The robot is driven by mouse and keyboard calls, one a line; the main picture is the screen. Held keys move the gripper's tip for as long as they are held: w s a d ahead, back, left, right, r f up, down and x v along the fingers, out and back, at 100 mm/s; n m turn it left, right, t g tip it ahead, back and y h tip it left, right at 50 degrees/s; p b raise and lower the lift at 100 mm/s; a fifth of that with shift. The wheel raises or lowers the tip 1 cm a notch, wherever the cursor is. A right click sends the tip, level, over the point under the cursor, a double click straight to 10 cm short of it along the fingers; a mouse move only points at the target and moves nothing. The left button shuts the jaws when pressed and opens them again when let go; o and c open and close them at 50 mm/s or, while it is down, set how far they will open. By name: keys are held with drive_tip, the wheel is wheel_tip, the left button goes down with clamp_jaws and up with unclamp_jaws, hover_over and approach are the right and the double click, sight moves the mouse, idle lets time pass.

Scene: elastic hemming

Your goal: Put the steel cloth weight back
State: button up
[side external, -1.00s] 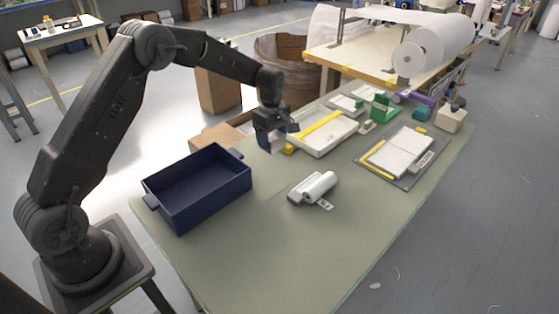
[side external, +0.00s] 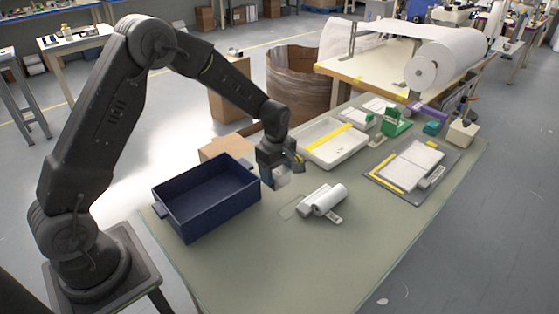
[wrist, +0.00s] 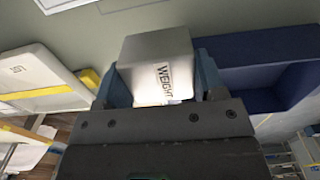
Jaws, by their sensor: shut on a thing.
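The steel cloth weight (wrist: 158,65) is a silver-grey block marked "WEIGHT", held between my fingers in the wrist view. My gripper (side external: 276,176) is shut on it. In the side view the weight (side external: 282,178) hangs at the fingertips, just right of the navy bin and apparently above the green table mat. A faint rounded outline (side external: 291,207) shows on the mat, nearer the camera than the weight and left of a white roll. The weight's underside and any contact with the mat are hidden.
The navy bin (side external: 158,210) stands close on the left. The white roll (side external: 326,198) lies on the mat beside the outline. A white tray (side external: 345,158) with a yellow strip is behind my gripper. A grey board (side external: 412,197) with white cloth lies right. The front mat is clear.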

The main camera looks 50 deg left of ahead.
drive_tip(key=s, duration=0.1)
drive_tip(key=s+d, duration=0.2)
drive_tip(key=shift+s+f, duration=0.2)
drive_tip(key=shift+f, duration=0.15)
drive_tip(key=shift+f, duration=3.8)
drive_tip(key=shift+f, duration=0.7)
drive_tip(key=o, duration=1.4)
drive_tip(key=shift+r, duration=6.9)
